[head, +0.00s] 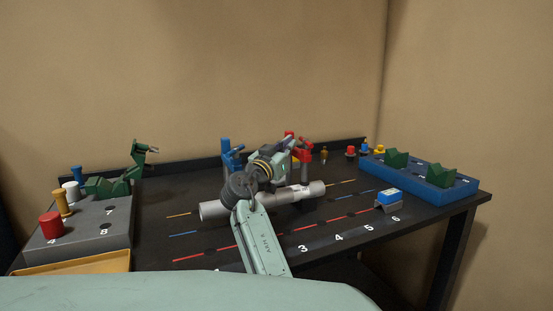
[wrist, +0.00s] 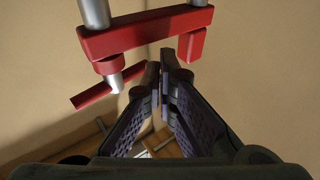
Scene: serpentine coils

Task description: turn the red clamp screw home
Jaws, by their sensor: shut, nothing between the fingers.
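The red clamp (head: 305,155) stands near the back middle of the table, partly hidden behind my arm. In the wrist view the clamp's red body (wrist: 140,36) spans the top. Its metal screw (wrist: 115,82) passes down through a red collar, and a red cross bar (wrist: 95,98) sits at the screw's lower end, tilted in the picture. My gripper (wrist: 163,82) is shut and empty. Its fingertips are to the right of the screw and bar in the wrist view, apart from them in the picture; the depth gap is unclear.
A grey tube (head: 215,210) lies across the table under my arm. A blue clamp (head: 227,155) stands left of the red one. A grey block (head: 85,240) with pegs is at left, a blue tray (head: 440,192) with green blocks at right. The front right of the tabletop is mostly clear.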

